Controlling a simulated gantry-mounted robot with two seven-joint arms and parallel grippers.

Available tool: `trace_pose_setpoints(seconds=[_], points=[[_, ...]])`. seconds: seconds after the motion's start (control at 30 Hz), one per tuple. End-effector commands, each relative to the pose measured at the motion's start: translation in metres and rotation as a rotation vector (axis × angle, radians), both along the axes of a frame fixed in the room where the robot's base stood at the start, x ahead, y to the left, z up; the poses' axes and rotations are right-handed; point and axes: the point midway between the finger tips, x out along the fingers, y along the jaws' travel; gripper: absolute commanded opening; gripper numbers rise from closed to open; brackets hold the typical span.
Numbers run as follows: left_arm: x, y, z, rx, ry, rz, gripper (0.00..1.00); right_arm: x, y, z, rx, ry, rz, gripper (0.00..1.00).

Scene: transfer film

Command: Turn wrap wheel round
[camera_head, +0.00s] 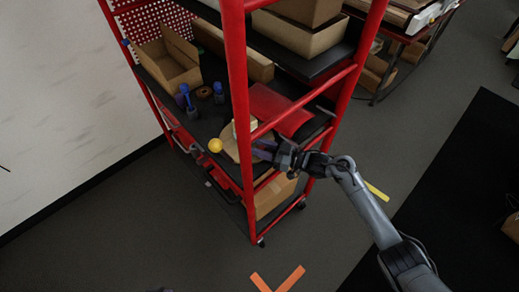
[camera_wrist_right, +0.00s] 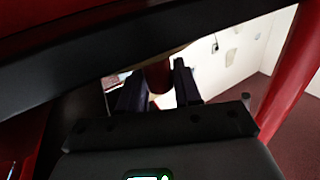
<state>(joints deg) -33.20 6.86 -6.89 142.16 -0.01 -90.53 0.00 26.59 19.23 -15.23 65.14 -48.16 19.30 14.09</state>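A tan, rounded piece (camera_head: 231,146) that may be the wrap wheel lies at the middle shelf of the red rack, partly hidden behind a red post. A yellow ball-like knob (camera_head: 215,145) is at its left edge. My right gripper (camera_head: 262,150) reaches in from the right between the rack's posts, close beside the tan piece. In the right wrist view its two dark fingers (camera_wrist_right: 158,92) stand apart. A reddish-brown cylinder (camera_wrist_right: 158,76) shows between them; I cannot tell whether they touch it. My left gripper is not in view.
The red rack's front post (camera_head: 239,100) and slanted rail (camera_head: 305,100) stand close around my right gripper. The shelf holds an open cardboard box (camera_head: 170,72), blue-handled items (camera_head: 187,97) and a red sheet (camera_head: 280,108). The floor in front is open, with an orange mark (camera_head: 277,280).

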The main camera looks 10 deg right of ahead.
Motion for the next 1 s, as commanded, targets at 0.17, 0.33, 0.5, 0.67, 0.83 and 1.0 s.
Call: trace_pose_setpoints(seconds=[0.17,0.33,0.5,0.67,0.83,1.0], points=[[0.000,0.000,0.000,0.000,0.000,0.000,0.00,0.001,-0.002,-0.001,-0.002,0.001,-0.004,0.51],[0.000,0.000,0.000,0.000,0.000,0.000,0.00,0.000,-0.001,0.000,0.000,0.000,-0.002,0.51],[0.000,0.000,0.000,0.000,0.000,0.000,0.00,-0.003,-0.006,0.000,-0.001,0.001,-0.002,0.51],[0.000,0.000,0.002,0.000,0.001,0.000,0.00,-0.014,-0.021,0.000,-0.002,0.001,-0.002,0.51],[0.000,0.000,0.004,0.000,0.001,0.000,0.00,-0.030,-0.046,-0.001,-0.003,0.001,-0.003,0.51],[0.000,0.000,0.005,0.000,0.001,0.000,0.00,-0.046,-0.069,-0.001,-0.003,0.001,-0.003,0.51]])
